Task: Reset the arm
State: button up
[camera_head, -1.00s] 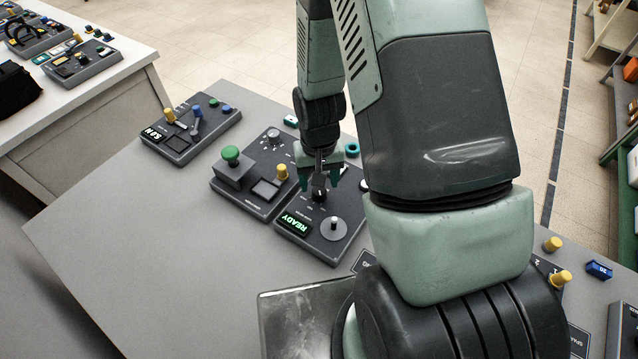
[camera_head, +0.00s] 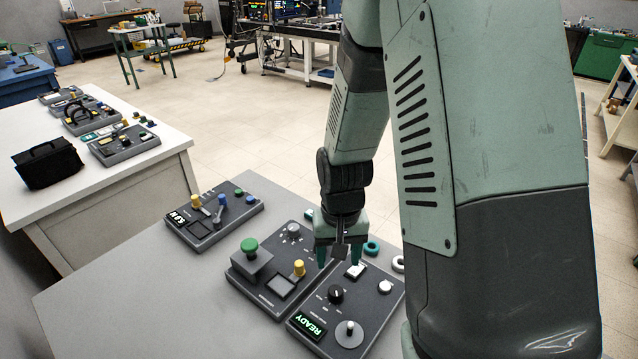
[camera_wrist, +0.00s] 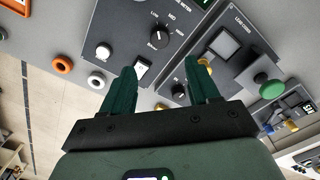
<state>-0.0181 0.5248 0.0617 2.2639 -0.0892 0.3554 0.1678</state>
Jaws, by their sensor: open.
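My gripper (camera_head: 338,258) hangs fingers-down over the back part of the panel with the green READY display (camera_head: 312,327). Its two dark green fingers are apart with nothing between them, and they also show in the wrist view (camera_wrist: 165,78). The panel's black knob (camera_head: 335,294) is in full sight in front of the fingers, apart from them; it also shows in the wrist view (camera_wrist: 160,37). A white switch (camera_head: 356,270) is close beside the fingers in the picture. A white round button (camera_head: 385,287) and a grey dial (camera_head: 349,333) sit on the same panel.
A neighbouring panel has a green button (camera_head: 249,247) and a yellow knob (camera_head: 299,268). Another panel with a blue-tipped lever (camera_head: 222,200) lies further left. A teal ring (camera_head: 371,247) lies behind the READY panel. The grey table (camera_head: 130,290) is bare at the front left.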

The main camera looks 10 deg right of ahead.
jog(key=s+d+r+t, duration=0.1)
jog(key=s+r+t, duration=0.25)
jog(key=r, duration=1.55)
jog(key=s+d+r+t, duration=0.1)
jog(key=s+r+t, duration=0.1)
jog(key=s+r, duration=0.8)
jog(key=s, duration=0.2)
jog(key=shift+s+n, duration=0.3)
jog(key=shift+d, duration=0.1)
